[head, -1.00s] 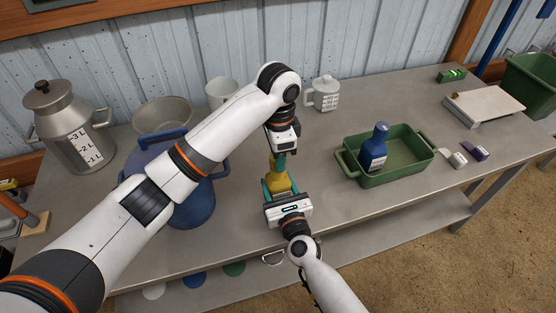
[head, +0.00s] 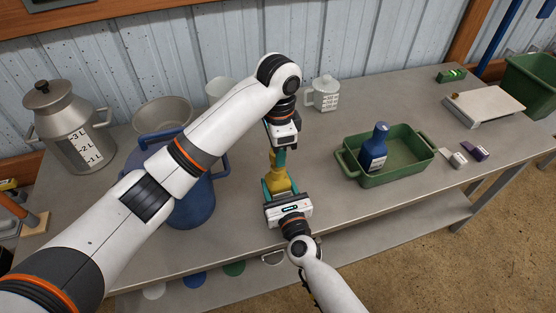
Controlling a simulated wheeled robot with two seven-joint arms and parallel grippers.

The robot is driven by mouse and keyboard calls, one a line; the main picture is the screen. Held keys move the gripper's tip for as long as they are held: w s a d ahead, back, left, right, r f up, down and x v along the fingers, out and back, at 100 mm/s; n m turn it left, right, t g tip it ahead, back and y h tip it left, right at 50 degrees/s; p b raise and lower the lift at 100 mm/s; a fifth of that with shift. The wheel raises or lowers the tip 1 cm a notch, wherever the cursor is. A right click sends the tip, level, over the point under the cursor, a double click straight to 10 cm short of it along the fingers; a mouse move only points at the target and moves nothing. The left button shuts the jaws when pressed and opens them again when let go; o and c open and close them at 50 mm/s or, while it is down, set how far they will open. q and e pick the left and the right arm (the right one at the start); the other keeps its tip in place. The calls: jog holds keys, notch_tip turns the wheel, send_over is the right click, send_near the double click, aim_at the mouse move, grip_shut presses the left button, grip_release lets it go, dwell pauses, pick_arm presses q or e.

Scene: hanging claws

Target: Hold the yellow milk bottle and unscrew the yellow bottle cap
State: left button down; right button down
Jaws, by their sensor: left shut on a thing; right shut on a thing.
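The yellow milk bottle (head: 277,182) stands upright near the front middle of the table in the head view. My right gripper (head: 278,188) comes from the front and is shut on the bottle's body, its teal fingers on either side. My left gripper (head: 277,156) comes down from above and is shut at the top of the bottle, on the yellow cap (head: 275,157). The cap is mostly hidden by the fingers. I cannot tell whether the cap is apart from the bottle neck.
A green tray (head: 415,165) with a blue bottle (head: 374,148) in it stands to the right. A blue can (head: 195,205) stands close on the left, partly behind my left arm. A metal milk can (head: 62,128) and a measuring cup (head: 324,93) are farther back.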

pick_arm(q)
jog(key=shift+r, duration=3)
pick_arm(e)
jog(key=shift+c, duration=2.2)
grip_release()
jog(key=v, duration=1.2)
pick_arm(q)
jog(key=shift+f, duration=0.1)
